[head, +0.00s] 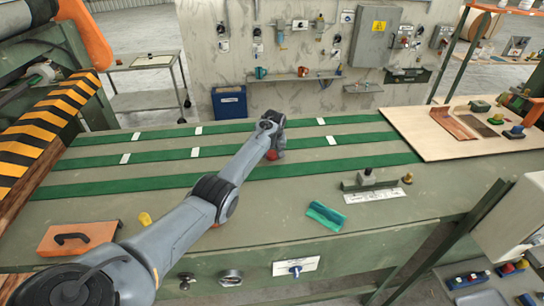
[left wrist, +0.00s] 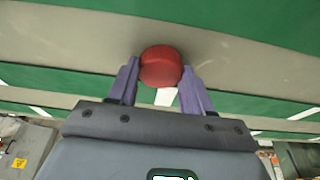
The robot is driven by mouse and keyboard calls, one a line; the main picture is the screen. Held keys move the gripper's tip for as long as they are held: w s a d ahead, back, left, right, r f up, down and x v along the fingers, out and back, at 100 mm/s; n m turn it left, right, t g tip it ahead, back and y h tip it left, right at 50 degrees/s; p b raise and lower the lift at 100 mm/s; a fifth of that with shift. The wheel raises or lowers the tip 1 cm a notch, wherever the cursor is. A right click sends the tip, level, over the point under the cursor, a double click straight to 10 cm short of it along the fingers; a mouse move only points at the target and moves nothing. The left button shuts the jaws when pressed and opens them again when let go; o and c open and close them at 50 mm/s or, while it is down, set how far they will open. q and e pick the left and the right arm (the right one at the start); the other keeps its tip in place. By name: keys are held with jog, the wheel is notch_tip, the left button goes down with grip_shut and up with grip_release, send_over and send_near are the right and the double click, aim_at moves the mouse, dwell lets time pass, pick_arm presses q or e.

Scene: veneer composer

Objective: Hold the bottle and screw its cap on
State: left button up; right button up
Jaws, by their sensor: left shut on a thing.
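A round red cap (left wrist: 160,66) sits between the two purple fingers of my left gripper (left wrist: 160,78) in the left wrist view. In the head view the same red cap (head: 272,155) shows as a small red patch at the end of my left arm, over the green-striped table. My left gripper is shut on it. Whether a bottle is under the cap is hidden. No clear bottle shows; a teal, trough-like piece (head: 326,215) lies on the table, and I cannot tell if it is a bottle. My right gripper is in neither view.
The table (head: 290,190) has green strips with small white labels. An orange block with a black handle (head: 78,236) lies front left, and a grey tool (head: 368,181) and metal ruler (head: 375,195) front right. A wooden board (head: 440,140) with several items is at right.

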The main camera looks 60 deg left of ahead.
aim_at(272, 154)
pick_arm(q)
notch_tip(272, 154, up, 10)
dwell(0.7)
dwell(0.4)
